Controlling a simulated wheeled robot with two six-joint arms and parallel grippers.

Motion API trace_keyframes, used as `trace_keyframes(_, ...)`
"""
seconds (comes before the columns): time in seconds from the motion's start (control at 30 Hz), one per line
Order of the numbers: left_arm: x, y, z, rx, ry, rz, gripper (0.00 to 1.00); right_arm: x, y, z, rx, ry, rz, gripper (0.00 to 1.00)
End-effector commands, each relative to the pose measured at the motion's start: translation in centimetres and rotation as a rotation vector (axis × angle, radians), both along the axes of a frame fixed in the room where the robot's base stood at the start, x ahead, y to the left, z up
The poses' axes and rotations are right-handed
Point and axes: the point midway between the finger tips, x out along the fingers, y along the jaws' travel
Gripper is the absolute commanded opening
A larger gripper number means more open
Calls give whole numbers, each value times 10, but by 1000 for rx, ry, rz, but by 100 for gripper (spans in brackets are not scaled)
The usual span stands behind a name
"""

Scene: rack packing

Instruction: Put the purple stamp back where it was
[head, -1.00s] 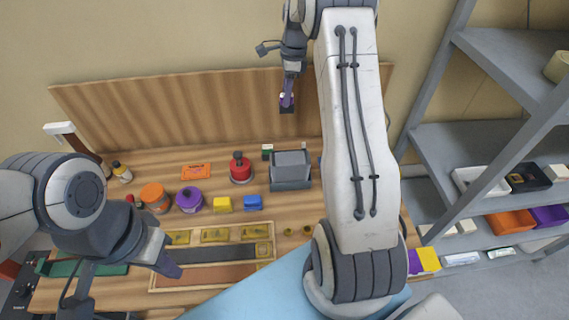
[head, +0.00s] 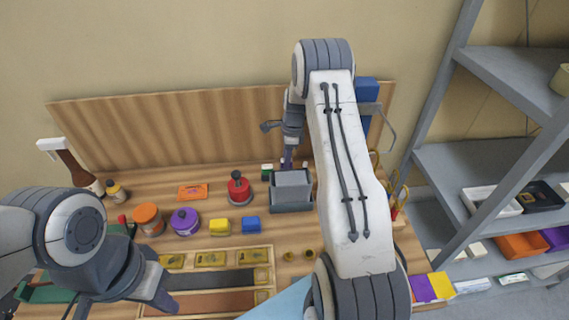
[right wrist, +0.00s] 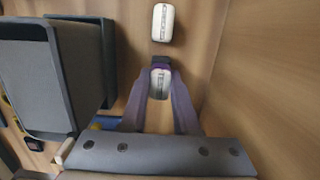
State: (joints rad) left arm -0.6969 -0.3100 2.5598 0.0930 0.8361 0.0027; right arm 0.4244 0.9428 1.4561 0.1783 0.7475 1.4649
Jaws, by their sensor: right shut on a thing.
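My right gripper (head: 287,162) is low at the back of the wooden table, just behind the grey box. It is shut on a small stamp with a white labelled top (right wrist: 159,80) and a dark purple edge, seen between the fingers in the right wrist view. The stamp looks close to the table, but I cannot tell whether it touches. Another white-topped stamp (right wrist: 163,22) stands apart from it, beyond the fingertips. A green stamp (head: 266,170) is left of the gripper in the head view. My left gripper (head: 163,296) hangs at lower left; its jaw opening is unclear.
The grey box (head: 291,204) stands close to the right gripper and fills the left of the right wrist view (right wrist: 82,60). A wooden back panel (head: 180,130) rises behind. A red bottle (head: 239,190), purple jar (head: 185,222) and orange jar (head: 148,219) stand leftward.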

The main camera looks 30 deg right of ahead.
Motion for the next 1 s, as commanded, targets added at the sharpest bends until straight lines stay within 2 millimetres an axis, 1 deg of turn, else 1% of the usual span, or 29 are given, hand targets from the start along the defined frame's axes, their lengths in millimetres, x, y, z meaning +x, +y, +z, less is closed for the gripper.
trace_keyframes(0.03,0,0,6,0,0,0,0,0,0,-6,1,3,-1,0)
trace_keyframes(0.1,0,0,7,0,0,0,0,0,0,-14,0,1,-1,0)
trace_keyframes(0.17,0,0,8,0,0,1,0,0,0,-18,0,1,0,0)
trace_keyframes(0.4,0,0,6,0,0,0,0,0,0,-20,0,-1,0,0)
trace_keyframes(0.53,0,0,4,0,0,0,0,0,0,-24,0,0,0,0)
trace_keyframes(0.57,0,0,5,0,0,0,0,0,0,-22,0,0,0,41)
trace_keyframes(0.6,0,0,5,0,0,0,0,0,0,-22,0,0,0,56)
trace_keyframes(0.63,0,0,5,0,0,0,0,0,0,-22,0,0,0,59)
trace_keyframes(0.9,0,0,5,0,0,0,0,0,0,-22,0,0,0,59)
trace_keyframes(1.0,0,0,7,0,0,0,0,0,0,-17,0,-1,0,59)
